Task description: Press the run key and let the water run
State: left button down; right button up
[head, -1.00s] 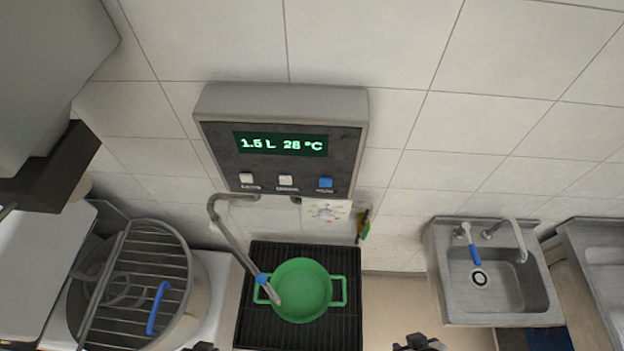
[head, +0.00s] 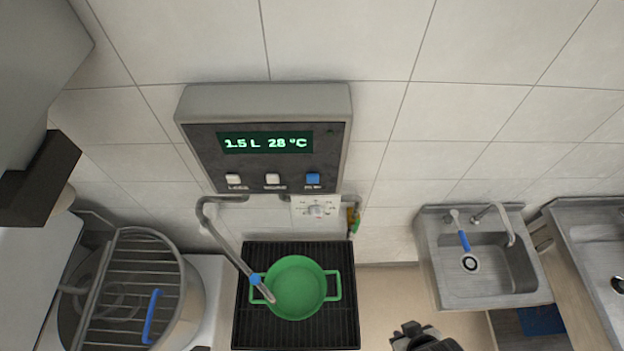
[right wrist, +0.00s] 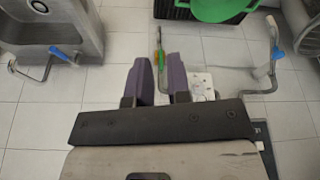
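The water meter box (head: 262,105) hangs on the tiled wall, its green display (head: 265,143) reading 1.5 L 28 °C. Below the display are two white keys (head: 272,179) and a blue key (head: 313,178) at the right; their labels are too small to read surely. The metal spout (head: 225,240) reaches down over the green pot (head: 297,285). No stream of water shows. My right gripper (head: 408,333) is low in the head view, away from the keys; in the right wrist view its purple fingers (right wrist: 160,82) are apart and empty.
The pot stands on a black ribbed grate (head: 255,325). A large round vat with a grille (head: 150,262) stands at the left. A steel sink (head: 440,285) is at the right.

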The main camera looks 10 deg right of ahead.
grip_shut()
dwell(1.3)
